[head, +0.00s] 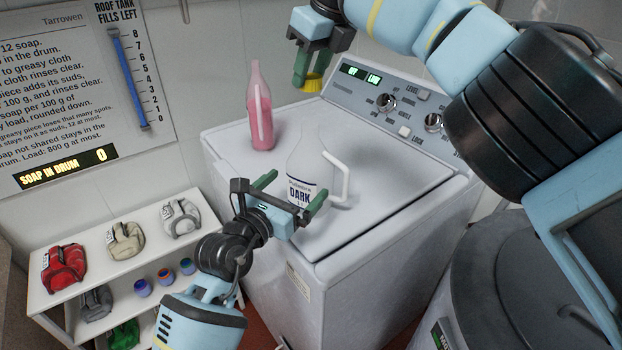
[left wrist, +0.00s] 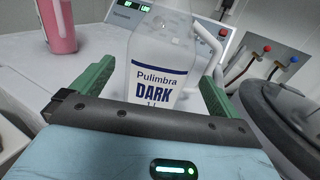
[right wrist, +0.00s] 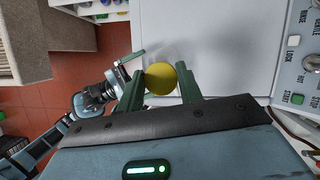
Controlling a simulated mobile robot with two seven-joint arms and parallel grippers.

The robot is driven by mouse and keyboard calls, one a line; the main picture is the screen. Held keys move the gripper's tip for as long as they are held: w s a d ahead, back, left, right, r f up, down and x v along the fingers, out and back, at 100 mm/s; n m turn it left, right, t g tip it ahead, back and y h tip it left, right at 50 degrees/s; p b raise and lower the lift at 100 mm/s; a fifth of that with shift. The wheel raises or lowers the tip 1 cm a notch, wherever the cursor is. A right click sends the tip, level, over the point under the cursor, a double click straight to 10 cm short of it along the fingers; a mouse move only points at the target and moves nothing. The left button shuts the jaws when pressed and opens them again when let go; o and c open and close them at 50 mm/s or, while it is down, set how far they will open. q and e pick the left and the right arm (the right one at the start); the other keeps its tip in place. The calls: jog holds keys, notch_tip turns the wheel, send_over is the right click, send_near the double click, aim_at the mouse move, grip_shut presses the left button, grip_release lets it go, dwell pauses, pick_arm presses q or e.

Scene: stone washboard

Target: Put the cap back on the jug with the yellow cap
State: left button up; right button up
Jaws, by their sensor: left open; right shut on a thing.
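The jug (head: 306,168) is pale, with a white handle and a label reading "Pulimbra DARK". It stands upright on the front part of the white washer's top. My left gripper (head: 292,192) is open low at the jug, one green finger on each side; in the left wrist view the label (left wrist: 156,88) shows between the fingers. Whether they touch it I cannot tell. My right gripper (head: 308,68) is shut on the yellow cap (head: 312,82), above the washer's back edge. The cap (right wrist: 160,78) also shows between its fingertips in the right wrist view.
A pink bottle (head: 259,108) stands on the washer top (head: 400,165), behind and left of the jug. The control panel (head: 385,100) rises at the back. A shelf (head: 95,262) with small bags and cups stands left. A dark drum (head: 510,285) is at right.

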aim_at(299, 182)
pick_arm(q)
jog(key=shift+x, duration=2.6)
jog(key=c, duration=1.2)
